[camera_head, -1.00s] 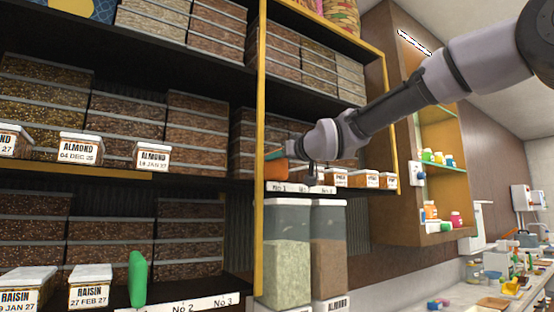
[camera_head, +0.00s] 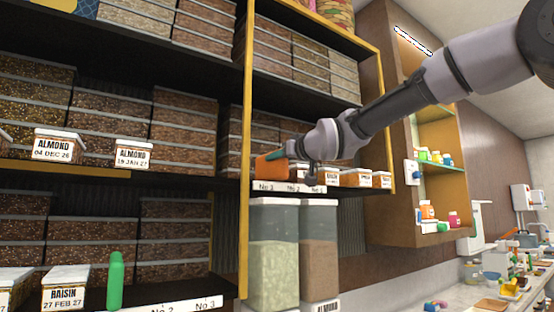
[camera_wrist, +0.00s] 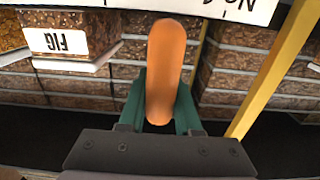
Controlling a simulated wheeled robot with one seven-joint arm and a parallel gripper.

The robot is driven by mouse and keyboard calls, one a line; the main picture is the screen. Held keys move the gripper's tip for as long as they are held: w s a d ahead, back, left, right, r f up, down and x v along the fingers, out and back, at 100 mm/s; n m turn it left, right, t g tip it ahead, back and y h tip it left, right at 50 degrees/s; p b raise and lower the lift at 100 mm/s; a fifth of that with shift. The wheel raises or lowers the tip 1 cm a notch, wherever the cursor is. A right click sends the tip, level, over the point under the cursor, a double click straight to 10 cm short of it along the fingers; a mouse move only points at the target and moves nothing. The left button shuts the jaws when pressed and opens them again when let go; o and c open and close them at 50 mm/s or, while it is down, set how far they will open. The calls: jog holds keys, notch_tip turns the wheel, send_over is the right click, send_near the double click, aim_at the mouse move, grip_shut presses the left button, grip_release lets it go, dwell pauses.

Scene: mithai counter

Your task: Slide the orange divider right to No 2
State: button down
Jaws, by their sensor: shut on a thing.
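The orange divider (camera_head: 270,166) stands at the left end of the middle shelf's right bay, just right of the yellow post. In the wrist view the orange divider (camera_wrist: 166,60) is upright between my teal fingers. My gripper (camera_head: 287,155) is shut on it; the fingers also show in the wrist view (camera_wrist: 160,108). A white number strip (camera_head: 290,187) runs along the shelf edge below. Its label No 2 (camera_head: 293,188) is right of the divider. The other numbers are small and partly unclear. My wrist hides part of the shelf behind.
The yellow post (camera_head: 246,150) is close left of the divider. Small labelled boxes (camera_head: 356,178) stand on the shelf to the right. A FIG box (camera_wrist: 72,42) shows in the wrist view. A green divider (camera_head: 115,282) stands on the lower left shelf. Tall clear bins (camera_head: 273,250) stand below.

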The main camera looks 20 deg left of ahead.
jog(key=shift+w+d, duration=0.1)
jog(key=c, duration=0.6)
grip_release()
jog(key=v, duration=1)
jog(key=shift+s+d, duration=0.25)
jog(key=shift+s, duration=0.1)
